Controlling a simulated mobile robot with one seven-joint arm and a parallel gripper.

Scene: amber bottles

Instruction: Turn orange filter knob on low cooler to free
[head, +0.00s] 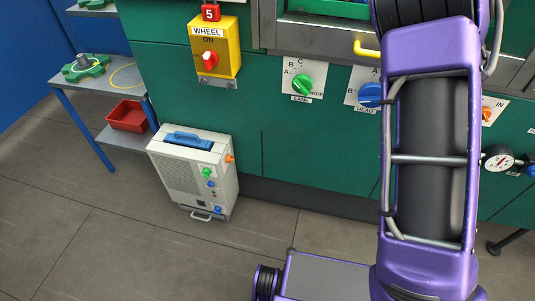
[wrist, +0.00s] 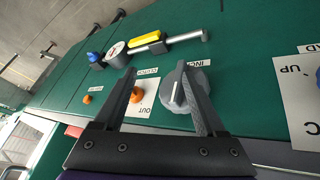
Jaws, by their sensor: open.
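The low cooler (head: 190,172) is a pale box on the floor by the green machine, left of centre in the head view. Its small orange filter knob (head: 230,158) sticks out near the top of its right side; its setting is too small to read. Green and blue knobs sit below it on the front. The cooler does not show in the wrist view. My gripper (wrist: 158,72) is open and empty in the wrist view, in front of the machine panel. Its fingers overlap a grey knob and a plate marked OUT; contact cannot be told.
On the panel are a grey knob (wrist: 187,88), an orange knob (wrist: 137,95), a green knob (head: 302,85) and a blue knob (head: 370,95). A side table with a red bin (head: 127,116) stands left of the cooler. The floor before the cooler is clear.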

